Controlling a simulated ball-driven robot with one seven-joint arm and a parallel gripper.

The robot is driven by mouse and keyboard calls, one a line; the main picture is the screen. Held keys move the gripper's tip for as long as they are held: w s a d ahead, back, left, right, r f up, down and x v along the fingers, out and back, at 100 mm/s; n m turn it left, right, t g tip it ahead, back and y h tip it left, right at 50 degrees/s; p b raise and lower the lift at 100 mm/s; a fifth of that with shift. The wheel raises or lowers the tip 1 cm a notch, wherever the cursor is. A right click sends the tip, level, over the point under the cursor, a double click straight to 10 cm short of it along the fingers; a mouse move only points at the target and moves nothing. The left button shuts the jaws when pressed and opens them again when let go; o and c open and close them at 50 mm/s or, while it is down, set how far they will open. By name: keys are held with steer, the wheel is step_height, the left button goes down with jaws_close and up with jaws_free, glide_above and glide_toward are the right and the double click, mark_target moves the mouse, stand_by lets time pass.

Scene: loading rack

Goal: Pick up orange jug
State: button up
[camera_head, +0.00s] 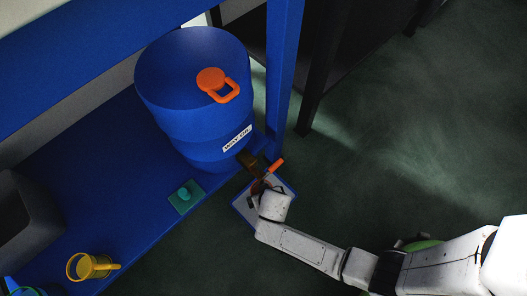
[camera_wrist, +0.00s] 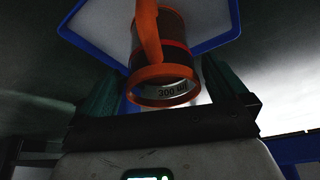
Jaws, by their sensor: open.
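The orange jug (camera_wrist: 160,73) is in the middle of the wrist view, with an orange rim, an orange handle and a dark see-through body marked "300 ml". My gripper (camera_wrist: 162,88) is open, one dark green finger on each side of the jug; I see gaps and cannot tell whether either finger touches it. In the head view the jug's orange handle (camera_head: 276,165) shows just beyond my gripper (camera_head: 265,184), which hides much of the jug. A white board with a blue edge (camera_head: 246,205) lies behind and below it.
A large blue barrel (camera_head: 190,125) with an orange looped cap (camera_head: 211,78) stands on the blue rack shelf (camera_head: 110,165). A blue post (camera_head: 283,75) rises close beyond the jug. Floor at right is clear.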

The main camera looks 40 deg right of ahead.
steer(key=shift+x, duration=0.85)
steer(key=shift+c, duration=0.5)
steer(key=shift+r, duration=0.1)
steer(key=c, duration=1.3)
steer(key=shift+s+a+r, duration=0.1)
steer(key=s+a+r+p, duration=0.2)
steer(key=s+r+p, duration=0.1)
steer(key=s, duration=0.3)
steer(key=s+a+r+p, duration=0.3)
steer(key=s+r, duration=0.1)
steer(key=s, duration=0.2)
steer(key=shift+s+r, duration=0.25)
steer(key=shift+r, duration=0.1)
